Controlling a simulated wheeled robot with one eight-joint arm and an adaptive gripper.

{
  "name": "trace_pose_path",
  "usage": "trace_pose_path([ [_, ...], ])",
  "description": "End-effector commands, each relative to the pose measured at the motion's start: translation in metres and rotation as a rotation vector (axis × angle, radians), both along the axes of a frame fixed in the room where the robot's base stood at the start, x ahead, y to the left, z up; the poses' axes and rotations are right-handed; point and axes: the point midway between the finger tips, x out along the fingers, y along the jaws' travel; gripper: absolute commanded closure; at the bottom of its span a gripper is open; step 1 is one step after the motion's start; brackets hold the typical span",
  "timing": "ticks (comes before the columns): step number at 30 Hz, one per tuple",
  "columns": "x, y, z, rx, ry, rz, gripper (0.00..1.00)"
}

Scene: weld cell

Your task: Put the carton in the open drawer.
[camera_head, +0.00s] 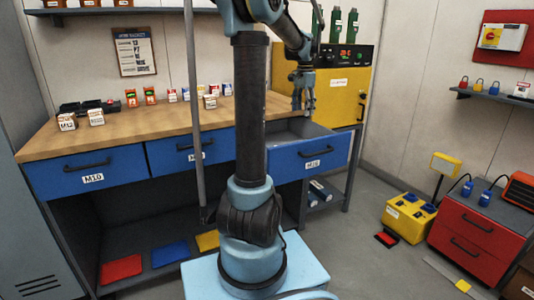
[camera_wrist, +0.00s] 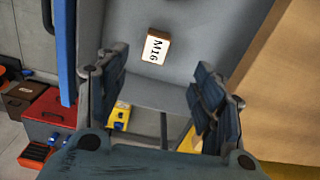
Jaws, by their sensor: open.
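My gripper (camera_head: 304,98) hangs above the open drawer (camera_head: 335,151) at the right end of the bench. In the wrist view my gripper (camera_wrist: 160,85) is open, its fingers spread wide with nothing between them. A small carton (camera_wrist: 155,46) with a white face marked M16 lies on the grey inside of the drawer (camera_wrist: 198,35), beyond the fingertips and apart from them. The carton is not visible in the head view, where the blue drawer front hides part of the inside. The drawer front carries a label that seems to read M16.
The wooden bench top (camera_head: 150,125) holds other small cartons (camera_head: 67,121), including one near the middle (camera_head: 210,101). Two blue drawers (camera_head: 88,172) to the left are shut. A yellow cabinet (camera_head: 330,97) stands behind the open drawer. A red drawer unit (camera_head: 468,235) stands at right.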

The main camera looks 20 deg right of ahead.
Motion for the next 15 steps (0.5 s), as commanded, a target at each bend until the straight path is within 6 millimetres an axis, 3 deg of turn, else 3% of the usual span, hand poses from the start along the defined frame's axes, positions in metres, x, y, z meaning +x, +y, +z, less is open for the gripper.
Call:
trace_pose_path([
  [8, -0.02, 0.112, -0.004, -0.024, -0.025, 0.274, 0.39],
  [15, -0.054, 0.198, -0.021, -0.047, -0.05, 0.525, 0.39],
])
